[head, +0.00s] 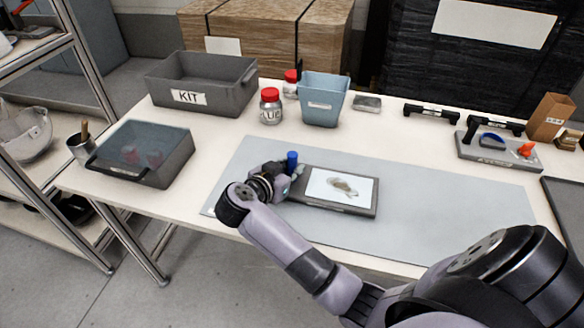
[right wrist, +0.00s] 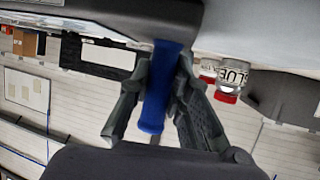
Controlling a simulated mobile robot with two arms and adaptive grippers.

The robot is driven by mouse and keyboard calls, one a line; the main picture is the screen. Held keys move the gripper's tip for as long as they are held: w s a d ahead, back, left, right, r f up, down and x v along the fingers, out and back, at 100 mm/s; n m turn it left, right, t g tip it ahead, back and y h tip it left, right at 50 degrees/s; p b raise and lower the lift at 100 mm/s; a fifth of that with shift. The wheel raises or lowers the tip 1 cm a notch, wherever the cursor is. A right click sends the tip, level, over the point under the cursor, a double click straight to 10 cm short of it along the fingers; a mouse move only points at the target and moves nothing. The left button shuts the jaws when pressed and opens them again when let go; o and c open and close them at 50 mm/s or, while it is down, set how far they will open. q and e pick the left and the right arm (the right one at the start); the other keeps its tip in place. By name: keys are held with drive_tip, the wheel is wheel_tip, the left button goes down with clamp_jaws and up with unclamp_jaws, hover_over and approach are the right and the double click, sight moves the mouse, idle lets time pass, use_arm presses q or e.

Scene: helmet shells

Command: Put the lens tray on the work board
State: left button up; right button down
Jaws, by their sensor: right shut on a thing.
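The lens tray (head: 308,199) looks like a flat dark-grey slab with a white inset panel holding a faint brownish-grey shape. A blue upright handle (head: 292,160) stands at its left end. My right gripper (head: 287,174) is at that left end. In the right wrist view its fingers are shut around the blue handle (right wrist: 155,95), under the dark slab at the top. The pale blue-grey mat (head: 450,215), apparently the work board, lies beneath the tray. I cannot tell whether the tray touches it. My left gripper is out of view.
A grey KIT bin (head: 225,95), a lidded grey box (head: 150,165), a glue jar (head: 270,108) and a blue bin (head: 322,100) stand on the table behind and left. A grey tray with blue and orange items (head: 490,152) sits at right. The mat's right half is clear.

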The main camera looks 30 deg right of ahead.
drive_tip(key=c, duration=1.5)
unclamp_jaws()
drive_tip(key=shift+f, duration=0.1)
drive_tip(key=shift+s+a+r, duration=0.1)
drive_tip(key=shift+a+r, duration=0.1)
drive_tip(key=v, duration=1.1)
drive_tip(key=shift+s+a+r, duration=0.1)
drive_tip(key=shift+a+r, duration=0.1)
